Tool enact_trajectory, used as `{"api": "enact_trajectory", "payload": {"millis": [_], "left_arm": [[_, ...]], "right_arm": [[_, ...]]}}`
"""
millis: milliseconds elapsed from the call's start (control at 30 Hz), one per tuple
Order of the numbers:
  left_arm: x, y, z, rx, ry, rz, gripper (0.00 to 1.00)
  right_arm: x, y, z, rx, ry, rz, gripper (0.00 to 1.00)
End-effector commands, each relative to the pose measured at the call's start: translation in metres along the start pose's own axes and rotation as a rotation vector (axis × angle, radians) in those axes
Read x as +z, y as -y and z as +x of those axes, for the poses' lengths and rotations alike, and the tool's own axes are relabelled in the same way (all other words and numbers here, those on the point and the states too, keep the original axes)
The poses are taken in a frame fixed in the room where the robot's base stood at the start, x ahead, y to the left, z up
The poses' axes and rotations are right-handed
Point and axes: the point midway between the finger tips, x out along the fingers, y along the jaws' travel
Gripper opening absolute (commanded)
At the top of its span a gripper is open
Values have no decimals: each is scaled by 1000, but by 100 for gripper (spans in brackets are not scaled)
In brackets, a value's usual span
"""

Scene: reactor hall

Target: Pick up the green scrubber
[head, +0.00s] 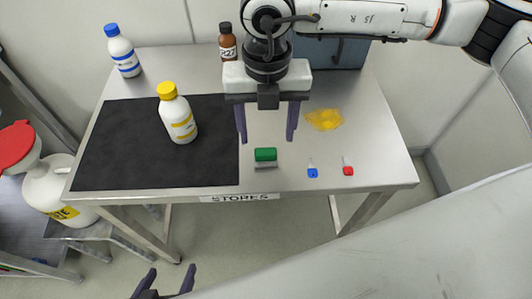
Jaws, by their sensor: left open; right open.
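The green scrubber (265,155) lies near the front edge of the metal table, just right of the black mat. It has a green top and a grey part below. My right gripper (266,140) is open above the table, its fingers pointing down, with the scrubber showing just beyond and between its fingertips. Nothing is between the fingers that I can make out. My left gripper (168,282) is open and empty, low at the bottom edge of the view, in front of the table.
A white bottle with yellow cap (178,115) stands on the black mat (110,150). A blue-capped bottle (122,52) and a brown bottle (228,45) stand behind. A yellow spill (324,120), a blue-tagged item (312,172) and a red-tagged item (348,170) lie right of the scrubber.

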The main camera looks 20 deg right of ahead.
Motion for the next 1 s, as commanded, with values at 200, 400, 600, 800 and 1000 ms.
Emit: {"api": "enact_trajectory", "payload": {"millis": [200, 400, 600, 800, 1000], "left_arm": [[-2, 1, -2, -1, 0, -3, 72], [-5, 2, -7, -3, -1, -5, 72], [-6, 2, -7, -3, -2, -6, 72], [-6, 2, -7, -3, -2, -6, 72], [-6, 2, -7, -3, -2, -6, 72]], "right_arm": [[0, 0, 17, 0, -2, -2, 59], [0, -2, 47, 0, -4, -2, 59], [1, -2, 63, 2, -2, -3, 59], [1, -2, 64, 3, -1, -3, 58], [1, -2, 63, 3, -1, -3, 24]]}}
